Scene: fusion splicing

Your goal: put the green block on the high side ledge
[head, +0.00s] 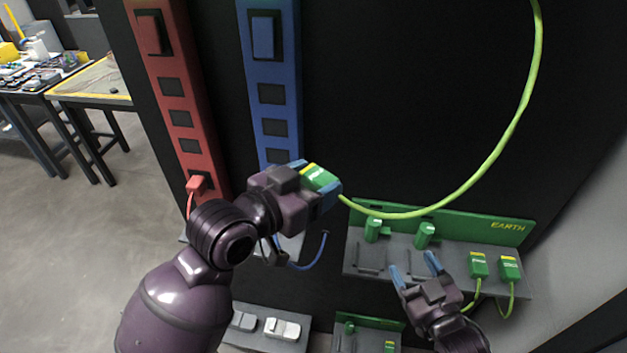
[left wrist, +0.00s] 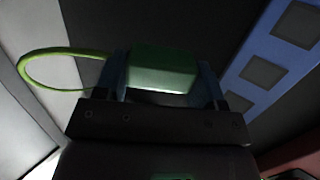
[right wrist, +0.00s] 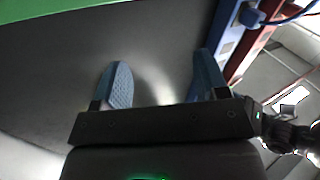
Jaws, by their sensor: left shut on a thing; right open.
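The green block (head: 320,177), with a yellow stripe and a green cable, is held by my left gripper (head: 322,188) in front of the dark wall. In the left wrist view the block (left wrist: 163,68) sits between the two blue fingers. Its cable (head: 497,150) loops up and to the right. The grey ledge (head: 399,243) with a green EARTH back panel is to the right of and below the block, apart from it. My right gripper (head: 413,264) is open and empty at the ledge's front; its spread fingers also show in the right wrist view (right wrist: 162,78).
The ledge carries two green upright pieces (head: 424,235) and two green plugs (head: 479,265) with cables at its right. Red (head: 182,100) and blue (head: 270,94) socket strips stand at left. Lower ledges (head: 268,328) lie beneath. Dark wall above the EARTH panel is clear except for the cable.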

